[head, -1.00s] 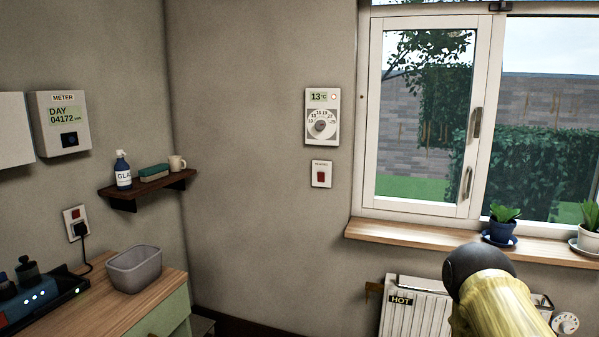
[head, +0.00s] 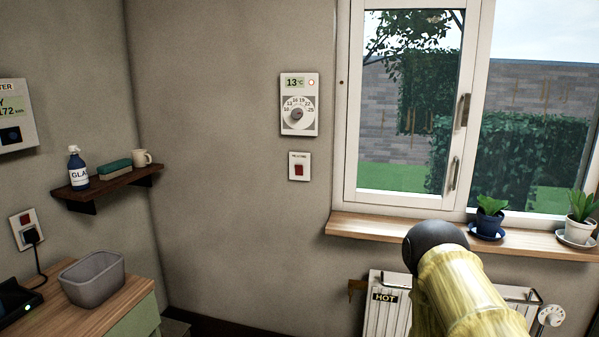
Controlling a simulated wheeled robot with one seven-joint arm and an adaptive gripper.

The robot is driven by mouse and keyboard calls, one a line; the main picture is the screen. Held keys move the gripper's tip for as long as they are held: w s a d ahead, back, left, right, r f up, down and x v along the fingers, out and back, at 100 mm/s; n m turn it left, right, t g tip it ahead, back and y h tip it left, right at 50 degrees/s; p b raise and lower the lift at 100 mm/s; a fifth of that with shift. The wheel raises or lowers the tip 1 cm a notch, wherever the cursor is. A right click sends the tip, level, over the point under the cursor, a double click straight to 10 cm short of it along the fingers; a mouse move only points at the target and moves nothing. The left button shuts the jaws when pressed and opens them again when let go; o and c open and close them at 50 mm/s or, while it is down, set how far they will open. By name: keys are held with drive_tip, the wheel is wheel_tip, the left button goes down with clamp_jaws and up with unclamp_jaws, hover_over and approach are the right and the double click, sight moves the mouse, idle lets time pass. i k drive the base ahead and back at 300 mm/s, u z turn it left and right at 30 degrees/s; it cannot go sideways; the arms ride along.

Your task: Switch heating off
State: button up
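A white thermostat (head: 299,105) with a round dial hangs on the wall left of the window. Its display reads 13 °C, and a small red-ringed light shows beside it. Below it is a white switch plate (head: 299,166) with a red rocker and a small label, which seems to read heating. A white radiator (head: 384,318) with a HOT sign stands under the window, with a round valve knob (head: 551,316) at its right end. My yellow arm with a dark rounded end covers part of the radiator. My gripper's fingers are not visible.
A wooden window sill (head: 370,230) with two potted plants juts out above the radiator. A small shelf (head: 107,187) holds a spray bottle, a sponge-like block and a mug. A grey tub (head: 92,280) sits on the counter at lower left. The wall around the switch is clear.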

sight(298, 170)
drive_tip(key=z, duration=0.25)
drive_tip(key=i, duration=0.95)
drive_tip(key=u, duration=0.35)
